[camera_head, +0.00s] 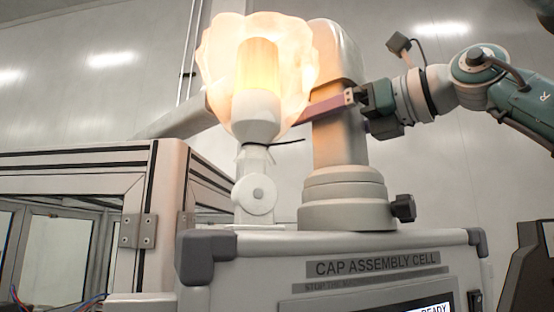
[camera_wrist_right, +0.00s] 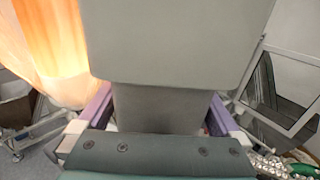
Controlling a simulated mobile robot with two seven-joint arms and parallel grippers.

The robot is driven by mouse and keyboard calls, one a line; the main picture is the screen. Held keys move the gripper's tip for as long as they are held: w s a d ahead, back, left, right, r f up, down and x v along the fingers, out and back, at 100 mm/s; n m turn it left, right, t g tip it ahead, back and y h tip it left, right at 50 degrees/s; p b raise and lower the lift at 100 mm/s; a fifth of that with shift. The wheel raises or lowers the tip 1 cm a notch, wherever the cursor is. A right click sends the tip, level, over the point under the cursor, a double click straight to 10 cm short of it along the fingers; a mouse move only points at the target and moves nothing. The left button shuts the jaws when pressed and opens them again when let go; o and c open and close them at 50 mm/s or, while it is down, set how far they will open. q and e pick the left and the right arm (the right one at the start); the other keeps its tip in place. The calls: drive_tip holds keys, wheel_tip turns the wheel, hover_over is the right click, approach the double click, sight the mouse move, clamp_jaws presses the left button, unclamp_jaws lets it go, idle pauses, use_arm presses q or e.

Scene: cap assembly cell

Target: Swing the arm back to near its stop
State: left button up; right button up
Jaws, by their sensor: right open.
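A pale grey arm (camera_head: 335,50) with a rounded housing stands on a thick round column (camera_head: 340,150) above the cell. A pale beam (camera_head: 180,120) runs left behind the glowing lamp; its join to the housing is hidden. My right gripper (camera_head: 325,108) reaches in from the right, with one purple finger across the column's upper part. In the right wrist view, its two purple fingers (camera_wrist_right: 160,112) stand apart on either side of a grey block (camera_wrist_right: 160,105), below a wider grey body (camera_wrist_right: 175,40). The gripper is open; contact cannot be told. My left gripper is not in view.
A glowing lamp with a ruffled shade (camera_head: 218,65) stands close left of the column on a white jointed stand (camera_head: 255,195). A dark knob (camera_head: 403,208) sticks out at the column's base. A framed glass enclosure (camera_head: 75,175) stands at left.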

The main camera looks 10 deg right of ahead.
drive_tip(key=shift+w, duration=0.1)
clamp_jaws()
idle(0.8)
